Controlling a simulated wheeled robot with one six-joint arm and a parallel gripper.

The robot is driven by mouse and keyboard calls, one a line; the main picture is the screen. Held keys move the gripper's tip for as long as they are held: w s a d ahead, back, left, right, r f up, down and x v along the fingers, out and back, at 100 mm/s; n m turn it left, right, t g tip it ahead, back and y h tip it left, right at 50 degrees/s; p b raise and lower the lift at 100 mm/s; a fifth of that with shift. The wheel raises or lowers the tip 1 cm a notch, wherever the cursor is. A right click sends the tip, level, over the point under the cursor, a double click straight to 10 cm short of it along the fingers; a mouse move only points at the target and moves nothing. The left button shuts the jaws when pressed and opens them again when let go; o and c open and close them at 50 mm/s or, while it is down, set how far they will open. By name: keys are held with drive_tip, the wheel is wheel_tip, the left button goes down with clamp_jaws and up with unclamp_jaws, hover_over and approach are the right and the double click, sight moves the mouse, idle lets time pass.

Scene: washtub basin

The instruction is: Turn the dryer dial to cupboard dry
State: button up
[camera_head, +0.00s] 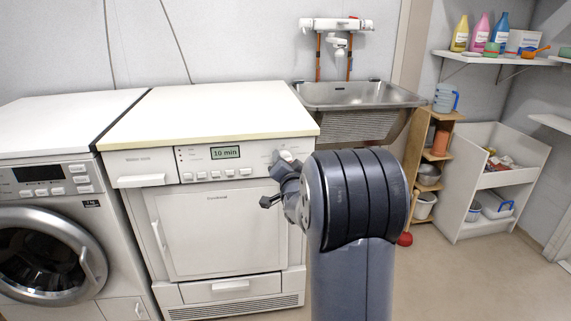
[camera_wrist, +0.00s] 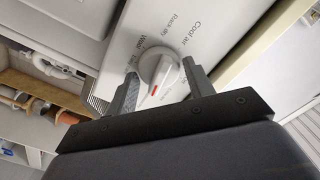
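The dryer (camera_head: 215,230) stands in the middle of the head view, and its display (camera_head: 225,152) reads "10 min". Its white round dial (camera_head: 286,155) is at the right end of the panel, partly hidden by my gripper (camera_head: 281,190). In the wrist view the dial (camera_wrist: 160,66) has a raised grip with a red mark, which points toward the bottom of the picture. "Cool air", "Rack dry" and "Wool" are printed around it; other labels are hidden or too small. My gripper (camera_wrist: 160,72) is open, one finger on each side of the dial, with narrow gaps showing.
A washing machine (camera_head: 60,210) stands left of the dryer. A metal sink (camera_head: 357,97) is behind on the right, with a wooden shelf (camera_head: 443,115) and a white cabinet (camera_head: 460,190) beyond. The floor (camera_head: 480,285) at right is clear.

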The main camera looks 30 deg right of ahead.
drive_tip(key=o, duration=0.3)
drive_tip(key=p+v, duration=0.1)
drive_tip(key=v, duration=1)
idle(0.4)
drive_tip(key=b+x, duration=0.1)
drive_tip(key=x, duration=1)
drive_tip(key=shift+s, duration=0.1)
